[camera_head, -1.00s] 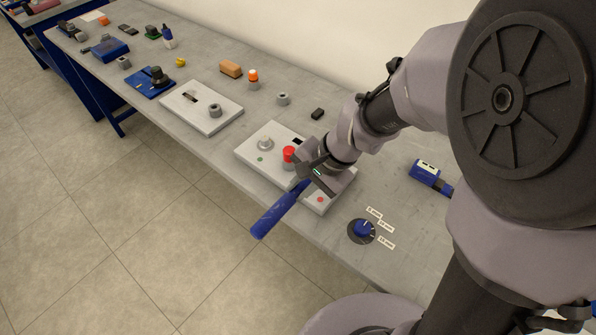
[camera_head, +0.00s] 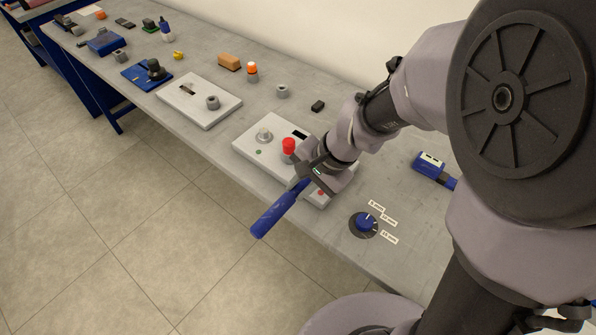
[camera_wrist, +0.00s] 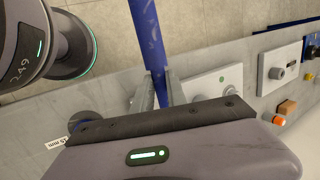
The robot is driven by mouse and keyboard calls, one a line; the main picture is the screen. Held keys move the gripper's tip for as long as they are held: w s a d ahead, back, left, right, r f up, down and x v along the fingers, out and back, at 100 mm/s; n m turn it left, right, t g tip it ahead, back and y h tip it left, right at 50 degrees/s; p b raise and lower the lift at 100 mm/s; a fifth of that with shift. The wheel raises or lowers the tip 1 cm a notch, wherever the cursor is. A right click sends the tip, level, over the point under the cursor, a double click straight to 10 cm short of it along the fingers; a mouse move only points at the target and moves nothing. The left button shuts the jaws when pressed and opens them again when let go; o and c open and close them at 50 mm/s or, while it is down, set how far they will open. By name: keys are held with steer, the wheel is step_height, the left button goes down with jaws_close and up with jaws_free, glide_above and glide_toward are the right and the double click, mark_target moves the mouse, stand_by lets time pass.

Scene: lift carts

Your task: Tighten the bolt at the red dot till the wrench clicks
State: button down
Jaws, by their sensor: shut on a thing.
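My gripper (camera_head: 303,182) is shut on a wrench with a long blue handle (camera_head: 272,215). The handle sticks out over the table's front edge, towards the lower left. In the wrist view the blue handle (camera_wrist: 148,38) passes between the two fingers (camera_wrist: 157,92). The wrench's head is hidden, so I cannot tell whether it sits on a bolt. A white panel (camera_head: 250,141) lies under my gripper. Its red dot (camera_head: 321,193) shows just right of my gripper, partly covered. A green dot (camera_head: 258,152) is near the panel's left end. The bolt by the red dot is hidden.
The panel carries a grey round fitting (camera_head: 264,136) and a red-capped piece (camera_head: 288,147) close to my gripper. A blue knob (camera_head: 364,221) with size labels stands to the right. A blue device (camera_head: 429,166) lies farther right. Another white panel (camera_head: 190,108) lies left.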

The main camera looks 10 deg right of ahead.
steer(key=shift+f+b, duration=0.55)
steer(key=shift+f, duration=0.1)
steer(key=shift+f+b, duration=0.25)
steer(key=shift+b, duration=0.05)
steer(key=shift+w+r, duration=0.1)
steer(key=shift+w+a+m+t+h, duration=0.35)
steer(key=shift+w+a+m, duration=0.4)
steer(key=shift+m, duration=0.35)
steer(key=shift+w+a+m+t+p, duration=0.4)
steer(key=shift+w+m+p, duration=0.25)
steer(key=shift+m, duration=0.25)
steer(key=shift+w+a+m+t+h+p, duration=0.15)
steer(key=shift+w+a+m+h+p, duration=0.1)
steer(key=shift+w+m+p, duration=0.3)
steer(key=shift+w+a+m+t+h+p, duration=0.1)
steer(key=shift+w+a+m+h+p, duration=0.15)
steer(key=shift+w+m+p, duration=0.2)
steer(key=shift+w+a+m+h+p, duration=0.15)
steer(key=shift+w+m+h+p, duration=0.1)
steer(key=shift+w+m+p, duration=0.6)
steer(key=shift+p, duration=0.55)
